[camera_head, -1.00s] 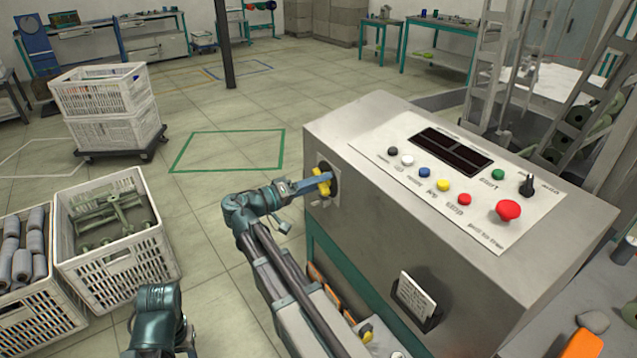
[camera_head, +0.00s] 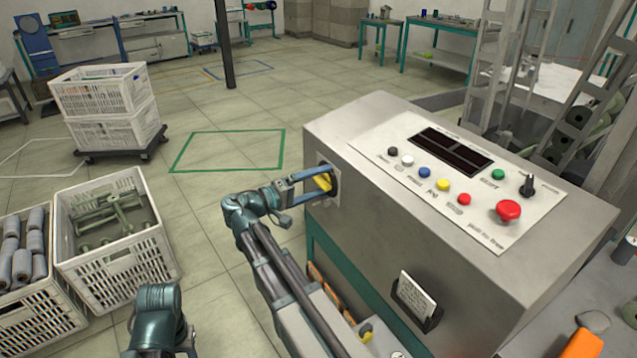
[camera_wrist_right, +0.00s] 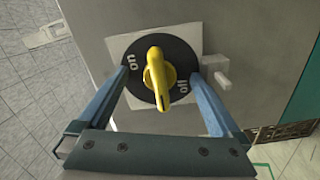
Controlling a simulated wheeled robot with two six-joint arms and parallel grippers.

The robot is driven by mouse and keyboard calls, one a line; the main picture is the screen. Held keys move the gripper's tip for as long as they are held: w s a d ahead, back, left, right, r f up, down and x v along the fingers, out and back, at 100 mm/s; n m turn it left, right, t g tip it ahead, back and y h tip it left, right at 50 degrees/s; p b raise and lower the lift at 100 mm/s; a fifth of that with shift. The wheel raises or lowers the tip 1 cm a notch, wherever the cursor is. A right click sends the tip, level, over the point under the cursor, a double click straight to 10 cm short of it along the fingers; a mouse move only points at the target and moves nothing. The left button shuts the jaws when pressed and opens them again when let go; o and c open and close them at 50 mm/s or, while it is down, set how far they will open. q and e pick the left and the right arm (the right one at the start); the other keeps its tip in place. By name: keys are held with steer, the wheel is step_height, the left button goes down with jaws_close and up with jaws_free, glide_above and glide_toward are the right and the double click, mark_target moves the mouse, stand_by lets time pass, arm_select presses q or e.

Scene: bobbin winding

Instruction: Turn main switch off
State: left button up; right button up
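The main switch is a yellow knob (camera_wrist_right: 157,78) on a black disc marked "on" and "off", on the side of the grey control box. In the right wrist view the knob stands roughly upright, with "on" at upper left and "off" at lower right. It also shows partly hidden in the head view (camera_head: 323,183). My right gripper (camera_head: 331,183) is open, one finger on each side of the knob. In the right wrist view gaps show between knob and fingers (camera_wrist_right: 160,76). My left arm shows at the bottom of the head view; its gripper fingers are not seen.
The control box (camera_head: 385,115) has a panel of coloured buttons, a red mushroom button (camera_head: 508,210) and a black rotary knob (camera_head: 527,186). A card holder (camera_head: 416,300) is on its front. Crates (camera_head: 120,255) stand at left. Floor behind my arm is clear.

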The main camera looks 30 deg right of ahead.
stand_by(0.3)
steer(key=a, duration=0.9)
stand_by(0.5)
steer(key=s+a+f+n+y+p, duration=0.1)
steer(key=s+a+n+y+p, duration=0.2)
steer(key=s+a+y+p, duration=0.5)
steer(key=s+a+f+n+y+p, duration=0.1)
steer(key=s+a+n+y+p, duration=0.2)
steer(key=s+a+y+p, duration=0.5)
steer(key=a+p, duration=0.3)
steer(key=a, duration=0.4)
steer(key=shift+s+a+f+n+y, duration=0.2)
steer(key=shift+s+a+n+y, duration=0.1)
steer(key=shift+n+y, duration=0.1)
